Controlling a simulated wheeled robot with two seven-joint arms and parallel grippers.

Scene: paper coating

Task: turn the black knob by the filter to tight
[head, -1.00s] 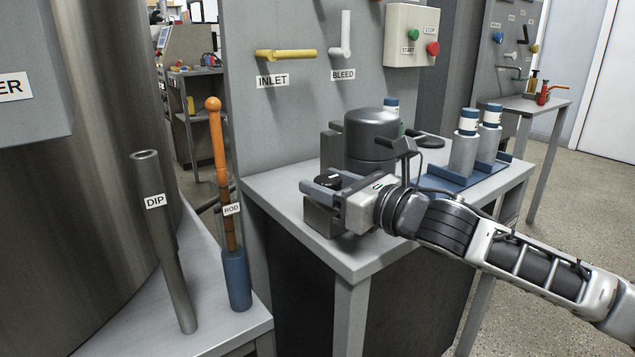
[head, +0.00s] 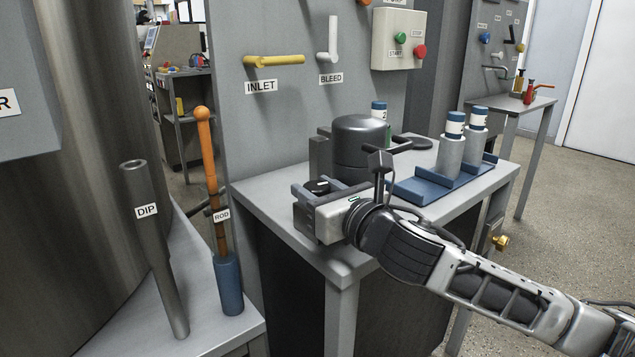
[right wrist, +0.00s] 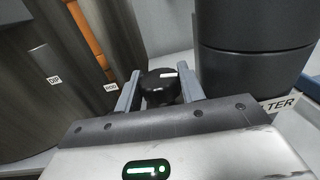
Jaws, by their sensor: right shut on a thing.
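The black knob (head: 317,187) with a white mark on top sits on a grey block beside the dark cylindrical filter (head: 360,140). My right gripper (head: 316,190) reaches in from the right and is shut on the knob, with one finger on each side. In the right wrist view the knob (right wrist: 160,86) is between the two grey fingers, its white mark pointing right toward the filter (right wrist: 255,50). A label beside the filter is partly hidden and reads "LTER". No tight marking is readable. My left gripper is out of view.
The grey table (head: 262,205) carries the filter and a blue tray (head: 425,190) with bottles. Behind are the yellow INLET handle (head: 275,60), white BLEED handle (head: 333,45) and start/stop box (head: 385,50). The DIP tube (head: 155,250) and orange ROD (head: 207,150) stand at left.

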